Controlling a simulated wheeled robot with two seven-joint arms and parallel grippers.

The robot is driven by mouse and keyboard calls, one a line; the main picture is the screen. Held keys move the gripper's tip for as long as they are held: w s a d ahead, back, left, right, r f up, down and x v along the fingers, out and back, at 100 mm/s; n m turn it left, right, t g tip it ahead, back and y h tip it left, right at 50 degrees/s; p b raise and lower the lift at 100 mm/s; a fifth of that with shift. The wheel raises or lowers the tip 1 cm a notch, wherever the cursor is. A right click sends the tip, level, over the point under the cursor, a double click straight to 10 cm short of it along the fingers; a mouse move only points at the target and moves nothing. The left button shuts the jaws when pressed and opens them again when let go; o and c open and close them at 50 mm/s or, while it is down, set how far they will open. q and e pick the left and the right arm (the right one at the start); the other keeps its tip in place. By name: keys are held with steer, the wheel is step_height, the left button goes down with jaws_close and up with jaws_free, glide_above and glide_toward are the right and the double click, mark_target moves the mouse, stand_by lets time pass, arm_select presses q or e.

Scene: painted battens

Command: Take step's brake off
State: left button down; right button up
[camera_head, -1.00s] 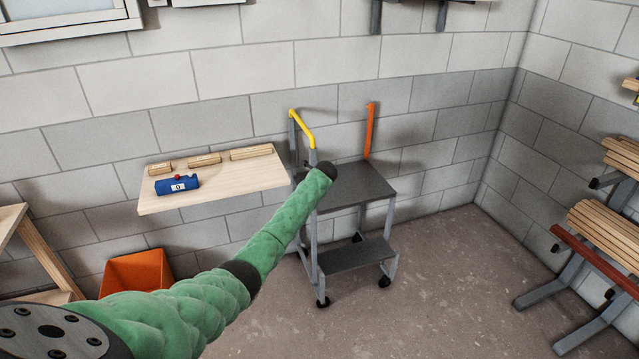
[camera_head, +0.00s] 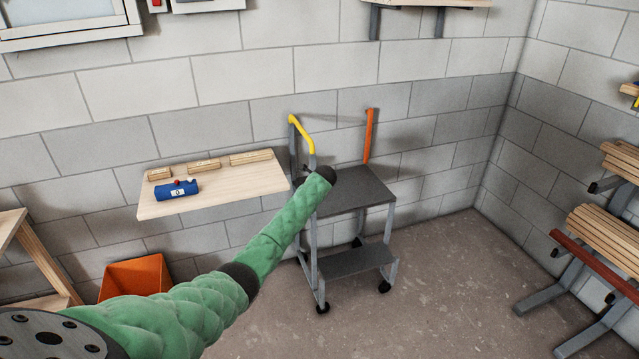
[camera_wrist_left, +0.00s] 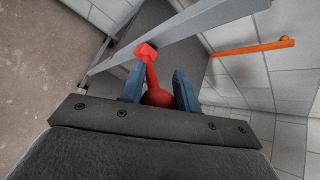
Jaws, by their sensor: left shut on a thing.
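The step (camera_head: 362,188) is a grey two-tread stand on castors, with a yellow handrail (camera_head: 303,132) and an orange upright (camera_head: 369,137). My left arm reaches its left side; in the head view my gripper's fingers are hidden by the wrist. In the left wrist view, my left gripper (camera_wrist_left: 159,84) is shut on the red lever (camera_wrist_left: 151,72), with its ball between the blue-grey fingers. The lever's squared far end meets the step's grey side rail (camera_wrist_left: 190,32). The orange upright also shows there (camera_wrist_left: 250,47). My right gripper is not in view.
A wooden wall shelf (camera_head: 225,193) left of the step holds a blue device (camera_head: 176,190) and several wood blocks. An orange bin (camera_head: 137,277) stands below. Racks of battens (camera_head: 610,235) line the right wall. The floor right of the step is clear.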

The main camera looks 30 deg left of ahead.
arm_select(q)
steer(key=shift+a+r, duration=0.1)
steer(key=shift+a, duration=0.1)
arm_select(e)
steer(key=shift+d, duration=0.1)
arm_select(q)
steer(key=c, duration=1.1)
jaws_free()
steer(key=shift+w+f, duration=0.1)
steer(key=shift+f, duration=0.15)
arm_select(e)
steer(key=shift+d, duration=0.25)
arm_select(q)
steer(key=shift+r, duration=0.1)
